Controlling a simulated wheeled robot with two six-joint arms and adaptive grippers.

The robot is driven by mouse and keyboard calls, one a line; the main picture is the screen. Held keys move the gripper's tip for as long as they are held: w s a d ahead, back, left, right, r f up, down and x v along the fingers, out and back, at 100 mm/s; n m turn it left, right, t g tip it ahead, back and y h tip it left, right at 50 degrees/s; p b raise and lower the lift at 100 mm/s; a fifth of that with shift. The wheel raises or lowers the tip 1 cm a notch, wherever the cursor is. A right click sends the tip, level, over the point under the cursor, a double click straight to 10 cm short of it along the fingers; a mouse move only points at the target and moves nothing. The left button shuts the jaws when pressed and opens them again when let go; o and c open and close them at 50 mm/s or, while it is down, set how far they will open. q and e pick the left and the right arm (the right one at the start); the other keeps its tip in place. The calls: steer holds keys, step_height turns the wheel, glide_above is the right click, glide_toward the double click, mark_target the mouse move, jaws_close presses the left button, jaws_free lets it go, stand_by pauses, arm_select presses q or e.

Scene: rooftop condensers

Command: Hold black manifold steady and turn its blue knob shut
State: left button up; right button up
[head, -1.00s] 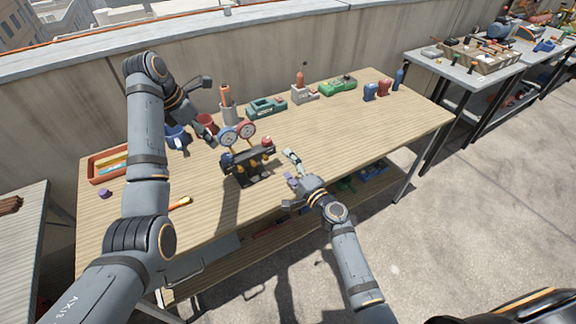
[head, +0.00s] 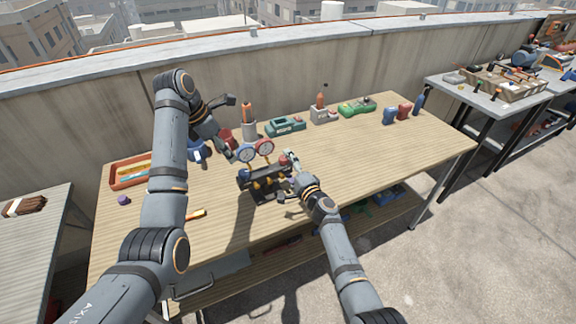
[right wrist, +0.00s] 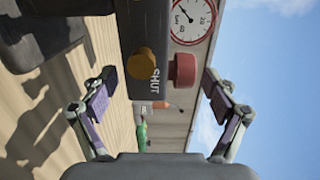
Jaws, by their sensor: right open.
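The black manifold (head: 268,188) stands on the wooden workbench with two gauges on top. Its blue knob (head: 243,174) is at its left end; the right wrist view does not show this knob. A red knob (right wrist: 183,71) sits at the other end, by a "SHUT" label. My right gripper (head: 288,177) is open at the manifold's right end. In the right wrist view its fingers (right wrist: 160,80) are spread to either side of the manifold's red-knob end, with nothing gripped. My left gripper (head: 228,122) looks open and empty, above the bench behind and left of the manifold.
Behind the manifold stand a grey holder with an orange-topped tool (head: 249,130), a green case (head: 285,126) and a red cup (head: 226,136). An orange tray (head: 128,175) lies at the left. The bench (head: 370,150) is clear to the right.

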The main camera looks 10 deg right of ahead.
mark_target(243, 171)
jaws_close()
arm_select(q)
steer(key=o, duration=0.4)
steer(key=shift+c, duration=0.2)
steer(key=w+d+r+m+g+y, duration=0.1)
steer(key=d+r+m+y, duration=0.1)
steer(key=m, duration=1)
steer(key=w+d+r+m+g+y, duration=0.1)
steer(key=d+m+y, duration=0.1)
steer(key=m, duration=0.9)
step_height(243, 171, down, 12)
steer(key=shift+s+a, duration=0.1)
steer(key=shift+a, duration=0.05)
arm_select(e)
steer(key=shift+f, duration=0.1)
